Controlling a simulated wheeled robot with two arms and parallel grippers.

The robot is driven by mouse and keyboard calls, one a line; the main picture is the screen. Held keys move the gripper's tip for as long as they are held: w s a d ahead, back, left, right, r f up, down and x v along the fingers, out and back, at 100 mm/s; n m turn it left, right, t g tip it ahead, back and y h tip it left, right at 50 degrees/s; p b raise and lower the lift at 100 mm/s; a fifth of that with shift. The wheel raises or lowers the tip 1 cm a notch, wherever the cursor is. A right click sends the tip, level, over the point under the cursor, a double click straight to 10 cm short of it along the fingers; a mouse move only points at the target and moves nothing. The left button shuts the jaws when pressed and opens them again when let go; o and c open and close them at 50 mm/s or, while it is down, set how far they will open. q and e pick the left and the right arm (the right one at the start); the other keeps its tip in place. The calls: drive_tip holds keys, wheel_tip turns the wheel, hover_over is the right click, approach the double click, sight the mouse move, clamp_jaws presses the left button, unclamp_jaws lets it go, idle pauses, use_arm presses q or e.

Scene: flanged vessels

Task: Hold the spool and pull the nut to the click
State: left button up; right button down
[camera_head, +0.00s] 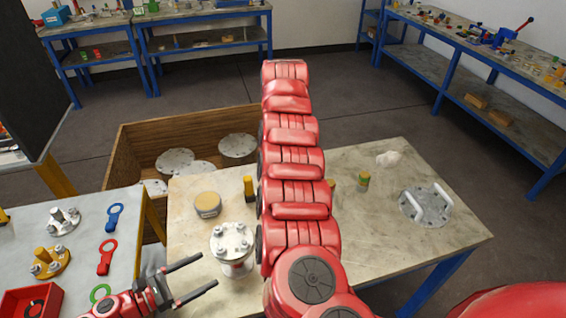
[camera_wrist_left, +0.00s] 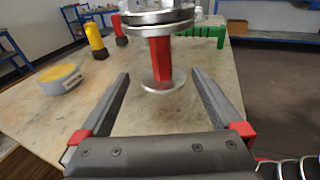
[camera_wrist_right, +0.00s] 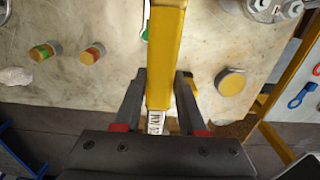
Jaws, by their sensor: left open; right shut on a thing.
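The spool (camera_head: 236,267) stands on the table, with a bolted grey flange (camera_head: 231,239) on top bearing several nuts. In the left wrist view its red body (camera_wrist_left: 160,60) rises from a round lower flange. My left gripper (camera_head: 208,271) is open, its fingers pointing at the spool from the left; in its wrist view (camera_wrist_left: 160,75) the red body appears between the fingertips, apparently untouched. My right gripper (camera_wrist_right: 160,85) is shut on a yellow tool (camera_wrist_right: 165,55) with a lettered label. My right arm hides that gripper in the head view. The nut to pull cannot be told apart.
A yellow-lidded tub (camera_head: 207,205) stands behind the spool. A flange with two white handles (camera_head: 426,206) lies at right. A green object (camera_wrist_left: 207,36) stands beyond the spool. A side table at left holds coloured ring tools (camera_head: 106,257) and a red bin (camera_head: 30,300).

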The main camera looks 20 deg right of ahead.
use_arm(q)
drive_tip(key=p+x, duration=0.2)
drive_tip(key=x, duration=0.3)
drive_tip(key=shift+d+r+p, duration=0.2)
drive_tip(key=shift+r+p, duration=0.2)
use_arm(e)
wheel_tip(320, 180, up, 3)
drive_tip(key=shift+r, duration=0.15)
use_arm(q)
drive_tip(key=d+b, duration=0.1)
drive_tip(key=d+f+b, duration=0.1)
drive_tip(key=b, duration=0.1)
drive_tip(key=shift+w+f, duration=0.15)
drive_tip(key=shift+w, duration=0.1)
use_arm(e)
wheel_tip(320, 180, down, 3)
use_arm(q)
drive_tip(key=shift+w+d+b, duration=0.3)
drive_tip(key=shift+d+b, duration=0.2)
use_arm(e)
drive_tip(key=shift+f, duration=0.55)
use_arm(q)
drive_tip(key=shift+w+d, duration=0.1)
drive_tip(key=shift+d, duration=0.15)
use_arm(e)
drive_tip(key=shift+f, duration=0.1)
use_arm(q)
drive_tip(key=shift+c, duration=0.2)
clamp_jaws()
